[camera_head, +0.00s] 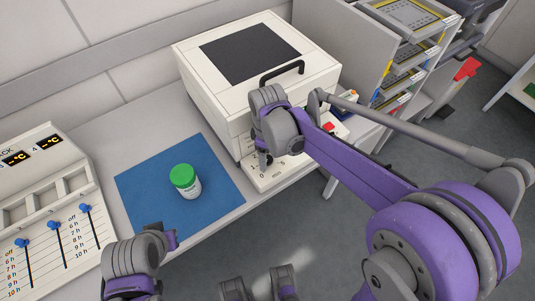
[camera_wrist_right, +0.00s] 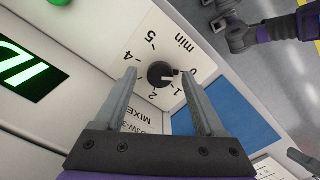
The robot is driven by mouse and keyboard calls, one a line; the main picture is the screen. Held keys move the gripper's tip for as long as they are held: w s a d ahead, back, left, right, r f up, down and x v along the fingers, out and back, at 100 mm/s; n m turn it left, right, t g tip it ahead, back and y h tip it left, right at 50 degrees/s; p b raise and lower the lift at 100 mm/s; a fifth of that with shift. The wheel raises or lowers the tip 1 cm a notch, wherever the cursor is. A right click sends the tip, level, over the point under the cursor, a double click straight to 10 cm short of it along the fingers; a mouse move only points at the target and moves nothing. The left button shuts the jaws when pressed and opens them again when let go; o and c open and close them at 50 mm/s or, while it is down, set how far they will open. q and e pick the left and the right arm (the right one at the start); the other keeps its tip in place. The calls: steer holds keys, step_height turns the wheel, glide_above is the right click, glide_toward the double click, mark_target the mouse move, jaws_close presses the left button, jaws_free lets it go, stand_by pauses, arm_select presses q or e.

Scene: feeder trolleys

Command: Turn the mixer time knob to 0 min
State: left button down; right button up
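The mixer time knob (camera_wrist_right: 160,74) is a small black dial with a white pointer mark, on a white panel with numbers and "min". In the right wrist view its pointer faces right, towards the right finger, near the 0 and 1 labels. My right gripper (camera_wrist_right: 158,76) is open, one finger on each side of the knob, with visible gaps. In the head view the white mixer (camera_head: 215,95) has a dark top window and a black handle; my right wrist covers most of its front panel (camera_head: 262,182) and hides the knob.
A green-capped jar (camera_head: 186,182) stands on a blue mat (camera_head: 140,190) left of the panel. A white unit with blue sliders (camera_head: 55,226) is at far left. A shelf trolley (camera_head: 345,40) stands right of the mixer. A green display (camera_wrist_right: 28,68) is beside the panel.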

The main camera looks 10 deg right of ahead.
mark_target(268, 159)
steer(key=shift+r, duration=0.1)
step_height(268, 159, up, 11)
steer(key=p, duration=0.1)
steer(key=shift+f, duration=0.2)
stand_by(0.5)
steer(key=s+d+f+m+t+p, duration=0.1)
steer(key=s+d+m+t+p, duration=0.1)
steer(key=s+m, duration=0.3)
steer(key=s+d+f+m+t+p, duration=0.2)
steer(key=s+m, duration=0.4)
steer(key=s, duration=0.4)
steer(key=d+t, duration=0.1)
steer(key=d, duration=0.1)
steer(key=shift+d+f, duration=0.15)
steer(key=shift+d, duration=0.2)
